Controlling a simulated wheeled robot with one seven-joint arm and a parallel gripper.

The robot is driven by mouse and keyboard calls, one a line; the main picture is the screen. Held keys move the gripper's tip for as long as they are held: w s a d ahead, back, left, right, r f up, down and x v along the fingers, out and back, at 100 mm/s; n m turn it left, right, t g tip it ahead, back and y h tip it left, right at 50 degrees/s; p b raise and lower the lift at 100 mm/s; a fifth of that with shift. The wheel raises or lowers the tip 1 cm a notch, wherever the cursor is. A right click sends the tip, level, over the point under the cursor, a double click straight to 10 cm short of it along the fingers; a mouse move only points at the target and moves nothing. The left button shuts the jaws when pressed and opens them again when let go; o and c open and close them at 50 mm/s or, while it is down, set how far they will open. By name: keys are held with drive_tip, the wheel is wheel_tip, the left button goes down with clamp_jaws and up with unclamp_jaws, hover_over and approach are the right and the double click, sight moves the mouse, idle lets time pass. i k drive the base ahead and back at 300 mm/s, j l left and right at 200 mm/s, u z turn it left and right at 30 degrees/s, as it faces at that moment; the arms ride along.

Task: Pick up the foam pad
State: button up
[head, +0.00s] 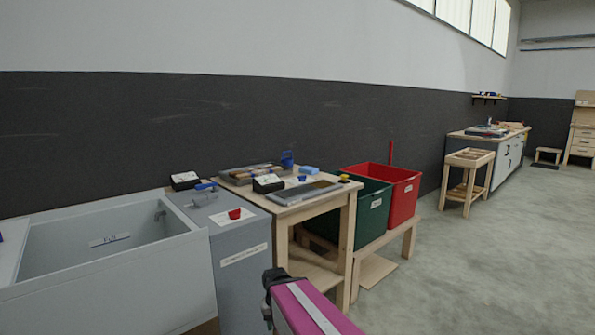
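A small light blue block (309,170), which looks like the foam pad, lies near the back right of the wooden table (338,197). It is small in the view, so I cannot be sure of its material. Nothing of mine touches it. A magenta part of my arm shows at the bottom centre, well in front of the table. I cannot make out any gripper fingers.
Trays, a dark blue cup (287,159) and a small label stand crowd the table. A grey cabinet (242,262) and a sink (118,250) stand left. Green (372,213) and red (404,196) bins stand right. The floor at right is clear.

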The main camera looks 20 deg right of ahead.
sight(310, 170)
drive_tip(key=i+l+u, duration=0.1)
drive_tip(key=l, duration=0.5)
drive_tip(key=i+l+u, duration=0.1)
drive_tip(key=l, duration=0.5)
drive_tip(key=i+l+u, duration=0.1)
drive_tip(key=l, duration=0.5)
drive_tip(key=i+l+u, duration=0.1)
drive_tip(key=l, duration=0.5)
